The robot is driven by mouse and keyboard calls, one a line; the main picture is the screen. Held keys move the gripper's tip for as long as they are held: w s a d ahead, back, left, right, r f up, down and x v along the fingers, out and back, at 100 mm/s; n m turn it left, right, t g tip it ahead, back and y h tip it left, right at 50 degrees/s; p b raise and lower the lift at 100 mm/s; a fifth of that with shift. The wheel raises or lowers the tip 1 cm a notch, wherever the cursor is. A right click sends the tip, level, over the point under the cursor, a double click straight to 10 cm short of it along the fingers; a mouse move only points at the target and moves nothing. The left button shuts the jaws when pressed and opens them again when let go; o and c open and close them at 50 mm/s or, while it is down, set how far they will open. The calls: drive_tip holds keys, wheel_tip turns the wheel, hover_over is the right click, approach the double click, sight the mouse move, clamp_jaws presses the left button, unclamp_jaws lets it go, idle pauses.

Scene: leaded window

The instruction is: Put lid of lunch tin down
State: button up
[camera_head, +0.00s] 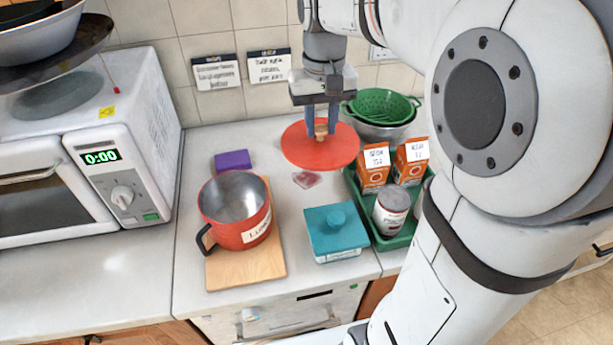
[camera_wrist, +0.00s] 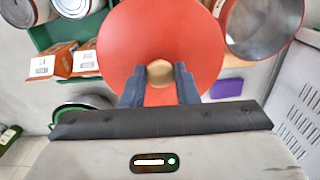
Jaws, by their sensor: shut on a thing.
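My gripper (camera_head: 321,132) is shut on the knob of a round red lid (camera_head: 296,150). The lid hangs roughly level above the back of the counter. In the wrist view the lid (camera_wrist: 165,30) fills the top middle, with its light wooden knob (camera_wrist: 160,73) between my fingers. The red lunch tin (camera_head: 226,222), with a partly readable label and a black handle, stands upright and open on a wooden board (camera_head: 230,277). Its inside looks empty. The tin (camera_wrist: 268,22) shows at the top right of the wrist view, apart from the lid.
A teal lidded box (camera_head: 337,238) stands right of the board. A green tray (camera_head: 386,242) holds orange cartons (camera_head: 374,177) and a can (camera_head: 391,210). A green colander (camera_head: 380,106) stands behind. A purple block (camera_head: 233,160) and small packet (camera_head: 306,179) lie on the counter. A microwave (camera_head: 110,150) stands left.

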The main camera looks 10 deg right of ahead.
drive_tip(key=w+f+m+b, duration=0.4)
drive_tip(key=w+f+m, duration=0.5)
drive_tip(key=w+f, duration=0.25)
drive_tip(key=shift+d+f, duration=0.1)
drive_tip(key=shift+f, duration=4.85)
drive_tip(key=shift+f, duration=0.15)
drive_tip(key=o, duration=1)
drive_tip(key=shift+c, duration=0.2)
